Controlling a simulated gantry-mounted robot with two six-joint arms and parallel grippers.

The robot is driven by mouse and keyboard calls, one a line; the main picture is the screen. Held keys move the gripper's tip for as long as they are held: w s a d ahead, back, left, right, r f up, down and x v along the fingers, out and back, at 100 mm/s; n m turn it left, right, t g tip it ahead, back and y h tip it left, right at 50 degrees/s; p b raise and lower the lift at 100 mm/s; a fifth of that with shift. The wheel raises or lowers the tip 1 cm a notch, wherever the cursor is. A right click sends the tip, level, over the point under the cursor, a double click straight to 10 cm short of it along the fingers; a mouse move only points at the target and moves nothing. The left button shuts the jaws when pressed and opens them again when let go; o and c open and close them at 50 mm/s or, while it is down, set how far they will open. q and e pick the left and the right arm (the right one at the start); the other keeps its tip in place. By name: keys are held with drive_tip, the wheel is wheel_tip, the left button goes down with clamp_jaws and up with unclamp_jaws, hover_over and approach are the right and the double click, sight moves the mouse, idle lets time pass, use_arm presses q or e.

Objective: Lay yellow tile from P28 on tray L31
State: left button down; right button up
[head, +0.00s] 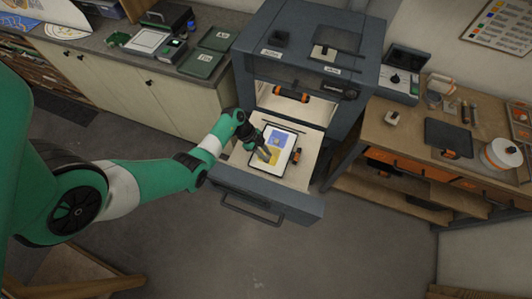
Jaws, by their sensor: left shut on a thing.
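A dark-framed panel (271,167) lies in the pulled-out drawer, with a blue-violet area, a yellow area and white parts. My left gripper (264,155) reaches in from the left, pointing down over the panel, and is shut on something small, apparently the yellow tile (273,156). Its fingers cover part of it, and I cannot tell whether it touches the panel. Dark green labelled trays (201,64) lie on the counter at the upper left; their labels are too small to read surely, so I cannot pick out L31 or P28. My right gripper is not in view.
The open drawer (262,197) juts out of a grey cabinet oven (305,40), with an orange-and-black item (296,156) beside the panel. A wooden workbench (400,128) with jars and a dark board stands at the right. The floor in front is clear.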

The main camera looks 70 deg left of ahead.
use_arm(q)
wheel_tip(320, 180, down, 3)
drive_tip(key=shift+r+b, duration=0.1)
drive_tip(key=shift+b, duration=1.05)
drive_tip(key=shift+f+b, duration=0.65)
drive_tip(key=shift+f, duration=0.35)
drive_tip(key=shift+f, duration=0.1)
drive_tip(key=c, duration=0.6)
unclamp_jaws()
wheel_tip(320, 180, up, 7)
drive_tip(key=p, duration=0.9)
